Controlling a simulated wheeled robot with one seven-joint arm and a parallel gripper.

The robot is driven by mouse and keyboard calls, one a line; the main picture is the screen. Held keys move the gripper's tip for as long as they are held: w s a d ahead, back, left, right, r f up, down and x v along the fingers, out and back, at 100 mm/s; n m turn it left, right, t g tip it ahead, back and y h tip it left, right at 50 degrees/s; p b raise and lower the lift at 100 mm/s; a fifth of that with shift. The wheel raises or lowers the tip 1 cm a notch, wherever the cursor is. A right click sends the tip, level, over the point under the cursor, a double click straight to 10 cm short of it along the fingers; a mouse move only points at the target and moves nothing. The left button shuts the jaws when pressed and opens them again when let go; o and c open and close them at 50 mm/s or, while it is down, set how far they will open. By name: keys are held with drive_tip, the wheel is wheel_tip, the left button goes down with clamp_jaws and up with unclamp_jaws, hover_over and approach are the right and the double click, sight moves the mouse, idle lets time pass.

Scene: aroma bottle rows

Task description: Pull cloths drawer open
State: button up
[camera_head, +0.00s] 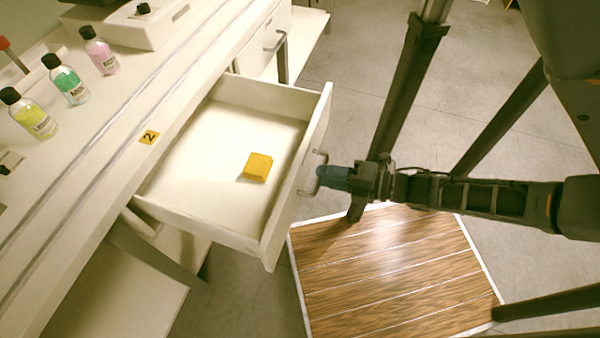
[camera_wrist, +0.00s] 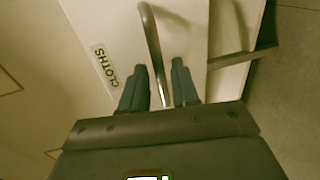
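The cloths drawer (camera_head: 262,249) stands pulled well out from the white bench, with a yellow folded cloth (camera_head: 257,167) lying inside. Its front carries a bar handle (camera_head: 313,174), and the wrist view shows a CLOTHS label (camera_wrist: 105,66) beside the handle (camera_wrist: 151,38). My gripper (camera_head: 333,178) is at the handle, to the right of the drawer front. In the wrist view, the gripper's fingers (camera_wrist: 160,88) are on either side of the bar, with small gaps showing between bar and fingers. The gripper looks open around the handle and not clamped on it.
Yellow, green and pink bottles (camera_head: 70,85) stand on the bench top (camera_head: 110,130) at the left, near a yellow "2" marker (camera_head: 149,137). Another closed drawer with a handle (camera_head: 276,41) is farther back. A wooden floor platform (camera_head: 390,270) lies below my arm.

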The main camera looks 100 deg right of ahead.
drive_tip(key=v, duration=0.5)
drive_tip(key=shift+s+a, duration=0.15)
drive_tip(key=shift+s, duration=0.15)
